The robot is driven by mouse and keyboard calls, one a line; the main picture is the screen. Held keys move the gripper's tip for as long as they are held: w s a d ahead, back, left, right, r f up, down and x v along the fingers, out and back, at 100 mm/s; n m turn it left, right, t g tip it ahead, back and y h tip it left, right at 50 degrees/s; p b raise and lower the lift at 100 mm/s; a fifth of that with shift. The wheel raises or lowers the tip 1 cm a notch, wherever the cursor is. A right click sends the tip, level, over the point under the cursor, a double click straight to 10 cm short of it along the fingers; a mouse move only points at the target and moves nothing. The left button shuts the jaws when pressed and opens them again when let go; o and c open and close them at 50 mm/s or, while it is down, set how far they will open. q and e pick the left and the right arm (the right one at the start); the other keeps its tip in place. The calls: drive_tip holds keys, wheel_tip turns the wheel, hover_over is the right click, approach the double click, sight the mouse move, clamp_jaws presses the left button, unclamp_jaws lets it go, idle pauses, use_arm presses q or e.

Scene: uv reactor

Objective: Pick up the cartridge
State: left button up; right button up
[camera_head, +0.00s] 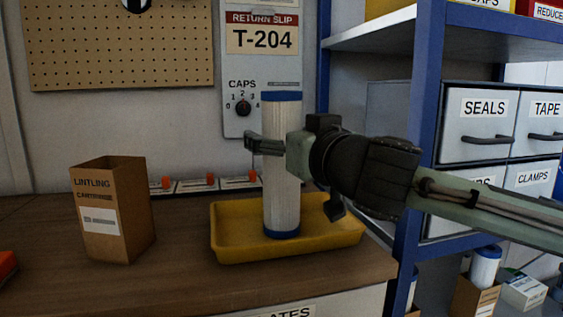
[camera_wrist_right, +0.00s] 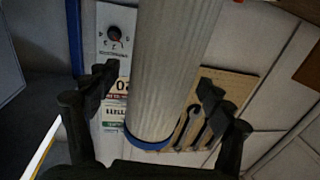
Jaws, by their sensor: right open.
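The cartridge (camera_head: 281,190) is a tall white pleated cylinder with blue end caps. It stands upright in a yellow tray (camera_head: 236,249) on the wooden bench. My right gripper (camera_head: 291,172) comes in from the right at the cartridge's mid-height, with one finger passing across its front. In the right wrist view the cartridge (camera_wrist_right: 172,65) lies between the two spread fingers of the right gripper (camera_wrist_right: 155,94), with gaps showing beside it. Whether either finger touches it, I cannot tell. My left gripper is out of view.
A cardboard box (camera_head: 115,207) stands left of the tray. A blue-framed shelf (camera_head: 415,130) with labelled bins rises close on the right. A control panel with a caps dial (camera_head: 243,107) is behind the cartridge.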

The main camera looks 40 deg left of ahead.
drive_tip(key=shift+w+a, duration=0.1)
drive_tip(key=shift+r, duration=0.1)
drive_tip(key=c, duration=1.4)
drive_tip(key=shift+c, duration=0.2)
